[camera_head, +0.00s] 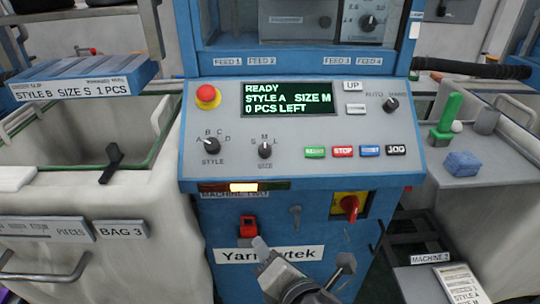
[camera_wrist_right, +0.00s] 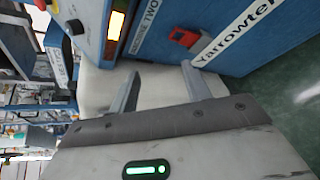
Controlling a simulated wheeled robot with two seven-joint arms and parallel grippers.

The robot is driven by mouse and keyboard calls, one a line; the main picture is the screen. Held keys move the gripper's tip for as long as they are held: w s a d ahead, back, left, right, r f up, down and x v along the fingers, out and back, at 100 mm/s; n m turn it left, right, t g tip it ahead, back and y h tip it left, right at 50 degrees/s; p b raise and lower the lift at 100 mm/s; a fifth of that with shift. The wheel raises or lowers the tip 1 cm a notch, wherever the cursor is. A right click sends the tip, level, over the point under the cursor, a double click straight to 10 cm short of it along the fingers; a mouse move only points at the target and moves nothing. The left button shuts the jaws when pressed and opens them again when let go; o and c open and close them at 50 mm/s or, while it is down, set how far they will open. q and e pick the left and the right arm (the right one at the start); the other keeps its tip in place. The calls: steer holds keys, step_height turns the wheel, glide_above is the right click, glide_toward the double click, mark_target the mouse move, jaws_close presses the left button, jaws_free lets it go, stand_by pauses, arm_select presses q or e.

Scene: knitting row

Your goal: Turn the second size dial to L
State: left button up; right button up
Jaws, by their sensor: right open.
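The size dial (camera_head: 265,151) is a small black knob on the sloped grey panel (camera_head: 225,172) of the blue machine labelled MACHINE TWO. Its marks read S, M, L, and its pointer looks turned up toward M. The display (camera_head: 288,98) reads READY, STYLE A, SIZE M, 0 PCS LEFT. My right gripper (camera_head: 303,256) is low in front of the machine, below the panel and apart from the dial. In the right wrist view its two fingers (camera_wrist_right: 160,88) are spread with nothing held between them. The dial cannot be made out there. My left gripper is not in view.
The style dial (camera_head: 212,146) is left of the size dial. A red stop button (camera_head: 207,97), a row of coloured buttons (camera_head: 343,151) and a mode knob (camera_head: 390,104) share the panel. A red switch (camera_head: 350,205) sticks out below. Bins (camera_head: 75,215) stand at left.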

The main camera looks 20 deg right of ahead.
step_height(320, 180, up, 10)
steer(key=d+n+t+h, duration=0.2)
steer(key=n+t+h, duration=0.15)
steer(key=n, duration=0.75)
glide_toward(266, 153)
steer(key=shift+t, duration=0.35)
steer(key=w, duration=0.6)
steer(key=w+d, duration=0.1)
steer(key=w, duration=0.2)
steer(key=shift+w+d+f, duration=0.1)
steer(key=shift+f, duration=0.15)
steer(key=c, duration=1)
